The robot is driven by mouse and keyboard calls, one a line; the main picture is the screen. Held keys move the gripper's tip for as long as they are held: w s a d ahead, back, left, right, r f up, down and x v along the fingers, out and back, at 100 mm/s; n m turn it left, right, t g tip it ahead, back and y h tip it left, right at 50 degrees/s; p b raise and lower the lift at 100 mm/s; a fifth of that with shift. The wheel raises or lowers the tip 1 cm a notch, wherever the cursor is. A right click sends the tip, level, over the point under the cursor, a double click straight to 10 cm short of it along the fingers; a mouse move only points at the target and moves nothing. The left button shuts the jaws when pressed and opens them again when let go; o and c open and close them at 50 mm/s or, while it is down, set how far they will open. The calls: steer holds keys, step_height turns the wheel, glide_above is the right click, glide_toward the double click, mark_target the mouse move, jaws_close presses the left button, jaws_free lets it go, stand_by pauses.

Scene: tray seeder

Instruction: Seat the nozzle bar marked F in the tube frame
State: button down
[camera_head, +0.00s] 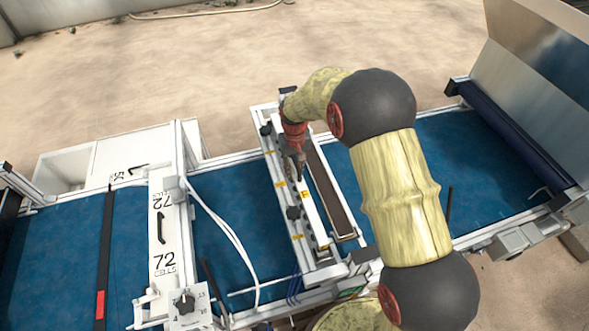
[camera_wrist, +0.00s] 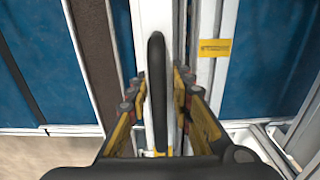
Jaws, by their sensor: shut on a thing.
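My gripper (camera_head: 292,160) points down over the tube frame, a pale metal frame (camera_head: 284,208) across the blue belt. In the wrist view its fingers (camera_wrist: 160,100) are shut on the black handle of a long white bar (camera_wrist: 148,18). The bar also shows in the head view (camera_head: 313,218), running lengthwise beside the frame's rail.
A long brown-filled trough (camera_head: 331,192) lies just right of the bar. Black knobs (camera_head: 293,212) line the frame's left side. White hoses (camera_head: 232,240) and a panel marked 72 cells (camera_head: 162,235) stand to the left. The blue belt (camera_head: 490,165) is mostly clear at right.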

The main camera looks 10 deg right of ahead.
steer(key=shift+f+b, duration=0.35)
steer(key=shift+f, duration=0.15)
stand_by(0.5)
steer(key=c, duration=1.5)
jaws_free()
steer(key=shift+c, duration=0.2)
steer(key=shift+o, duration=0.2)
steer(key=shift+f, duration=0.1)
step_height(320, 180, up, 12)
steer(key=shift+r, duration=0.1)
steer(key=shift+w, duration=0.1)
